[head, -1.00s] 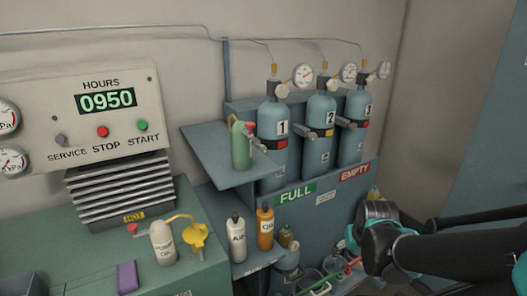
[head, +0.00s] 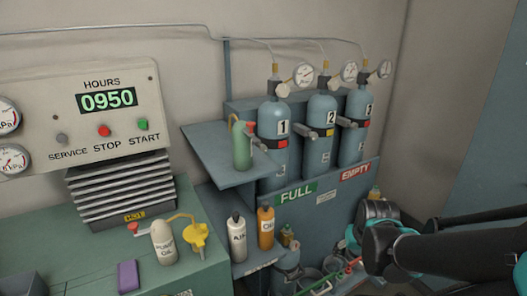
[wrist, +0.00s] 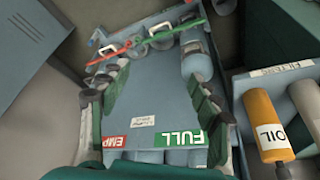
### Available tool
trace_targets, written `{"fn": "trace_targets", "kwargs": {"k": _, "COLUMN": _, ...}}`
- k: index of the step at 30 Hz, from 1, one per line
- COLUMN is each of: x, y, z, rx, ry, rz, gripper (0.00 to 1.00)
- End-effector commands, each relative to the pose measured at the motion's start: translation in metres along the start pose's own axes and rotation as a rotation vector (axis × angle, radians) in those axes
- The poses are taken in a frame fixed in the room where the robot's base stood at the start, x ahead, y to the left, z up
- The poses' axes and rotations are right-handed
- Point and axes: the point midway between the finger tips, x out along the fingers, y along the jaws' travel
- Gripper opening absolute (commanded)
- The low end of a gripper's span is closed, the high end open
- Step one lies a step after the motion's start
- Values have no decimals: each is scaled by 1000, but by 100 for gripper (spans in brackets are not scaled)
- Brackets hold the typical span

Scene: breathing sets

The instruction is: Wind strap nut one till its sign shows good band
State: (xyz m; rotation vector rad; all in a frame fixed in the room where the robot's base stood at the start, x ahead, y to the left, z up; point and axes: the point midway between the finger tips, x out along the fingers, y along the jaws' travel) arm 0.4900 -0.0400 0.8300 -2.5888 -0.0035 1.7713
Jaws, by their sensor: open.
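Cylinder 1 (head: 274,118) stands upright at the left of the blue rack. A strap crosses it, with a small red sign (head: 283,144) at its right. The strap nut of cylinder one (head: 259,147) seems to be the grey piece at its left, partly hidden by a green bottle (head: 241,146). My gripper (wrist: 160,100) is open and empty in the wrist view, its fingers spread over the rack's front panel. In the head view my arm's end is at lower right, below and right of the cylinders, well apart from strap nut one; its fingertips are not clear there.
Cylinder 2 (head: 320,112) has a yellow sign; cylinder 3 (head: 358,104) has a red one. A shelf (head: 215,160) juts out left of cylinder 1. Air (head: 237,240) and oil (head: 266,228) bottles stand below it. Red and green handled tools (wrist: 150,42) lie near the rack's base.

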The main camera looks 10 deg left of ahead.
Motion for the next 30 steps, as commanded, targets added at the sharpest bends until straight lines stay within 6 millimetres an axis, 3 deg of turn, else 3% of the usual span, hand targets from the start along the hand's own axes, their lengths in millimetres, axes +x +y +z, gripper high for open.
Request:
{"fn": "trace_targets", "kwargs": {"k": 4, "x": -2, "y": -17, "z": -17, "rx": -3, "ry": 17, "rz": -71, "gripper": 42}}
{"fn": "trace_targets", "kwargs": {"k": 7, "x": -8, "y": -48, "z": -48, "rx": -7, "ry": 53, "rz": -201, "gripper": 42}}
{"fn": "trace_targets", "kwargs": {"k": 12, "x": -35, "y": -111, "z": -127, "rx": -2, "ry": 171, "rz": -489, "gripper": 42}}
{"fn": "trace_targets", "kwargs": {"k": 18, "x": -83, "y": -160, "z": -221, "rx": 41, "ry": 347, "rz": -777, "gripper": 42}}
{"fn": "trace_targets", "kwargs": {"k": 21, "x": -103, "y": -170, "z": -255, "rx": 67, "ry": 419, "rz": -871, "gripper": 42}}
{"fn": "trace_targets", "kwargs": {"k": 24, "x": -116, "y": -175, "z": -277, "rx": 89, "ry": 467, "rz": -930, "gripper": 42}}
{"fn": "trace_targets", "kwargs": {"k": 30, "x": -122, "y": -181, "z": -293, "rx": 102, "ry": 498, "rz": -966, "gripper": 42}}
